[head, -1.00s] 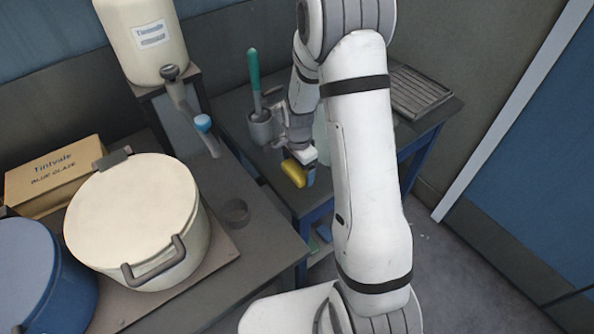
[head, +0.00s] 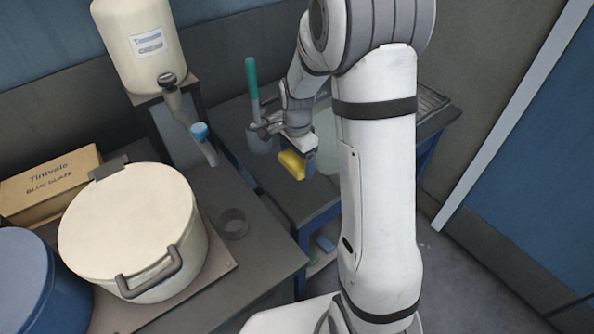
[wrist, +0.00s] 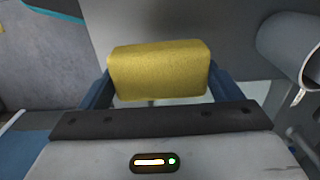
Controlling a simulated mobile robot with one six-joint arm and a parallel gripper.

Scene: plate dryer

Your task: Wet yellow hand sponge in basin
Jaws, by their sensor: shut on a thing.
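A yellow sponge (head: 292,164) is held in my gripper (head: 302,160), above the dark bench on the right. In the wrist view the sponge (wrist: 160,70) sits between the two blue fingers of my gripper (wrist: 160,84), which touch its left and right ends. A pale basin (head: 327,135) shows in part behind my arm, to the right of the gripper. Most of the basin is hidden by my arm, so I cannot tell whether it holds water.
A grey cup (head: 258,143) with a green-handled tool (head: 252,80) stands left of my gripper. A blue-tipped tap (head: 200,132) under a cream tank (head: 140,45), a lidded cream pot (head: 130,225) and a yellow box (head: 50,182) stand left. A ribbed rack (head: 432,102) lies right.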

